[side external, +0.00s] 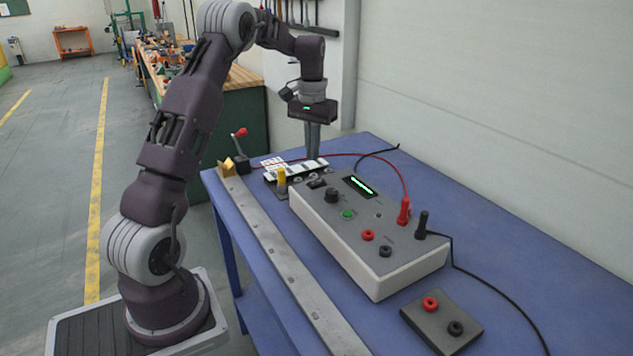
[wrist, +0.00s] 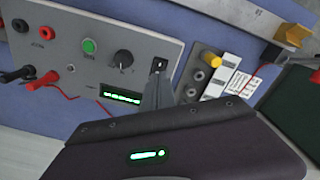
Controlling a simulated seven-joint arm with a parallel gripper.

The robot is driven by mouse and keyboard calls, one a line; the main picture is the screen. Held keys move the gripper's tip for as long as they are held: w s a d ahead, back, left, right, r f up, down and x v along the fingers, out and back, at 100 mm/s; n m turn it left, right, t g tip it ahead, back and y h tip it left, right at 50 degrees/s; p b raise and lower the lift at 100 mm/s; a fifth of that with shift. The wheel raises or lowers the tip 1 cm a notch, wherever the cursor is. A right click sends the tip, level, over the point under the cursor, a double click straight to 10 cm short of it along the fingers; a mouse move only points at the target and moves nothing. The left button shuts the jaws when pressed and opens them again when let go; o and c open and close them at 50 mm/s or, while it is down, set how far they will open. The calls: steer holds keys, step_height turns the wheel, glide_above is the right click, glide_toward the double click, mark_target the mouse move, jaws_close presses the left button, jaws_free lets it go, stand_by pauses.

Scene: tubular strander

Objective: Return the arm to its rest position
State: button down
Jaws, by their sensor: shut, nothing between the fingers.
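My gripper (side external: 313,150) points straight down above the far end of the blue table, with its fingers together and nothing between them. In the wrist view my gripper (wrist: 158,92) shows as a shut grey finger pair in front of the meter box. My arm rises from its base at the left of the side view and bends over at the top.
The blue table (side external: 535,225) bears a grey meter box (side external: 385,262) with red and black leads, a small socket box (side external: 441,322), a terminal strip (side external: 312,167), a lever switch (side external: 241,163) and a metal rail (side external: 275,250). A wall stands behind. A green-sided workbench (side external: 240,120) is farther back.

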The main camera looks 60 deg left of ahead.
steer(key=s+d+r+m+t, duration=0.2)
steer(key=s+d+r, duration=0.35)
steer(key=d, duration=0.45)
steer(key=s+d+r+m+t, duration=0.1)
steer(key=s+d+r, duration=0.3)
steer(key=d+r, duration=0.45)
steer(key=s+d+f+m+t, duration=0.2)
steer(key=s+d+f+m, duration=0.1)
steer(key=s+d, duration=0.8)
steer(key=s+f, duration=0.1)
steer(key=s, duration=0.3)
steer(key=shift+s+f+t, duration=0.2)
steer(key=shift+s+t, duration=0.1)
steer(key=shift+s, duration=0.1)
steer(key=c, duration=2.2)
jaws_free()
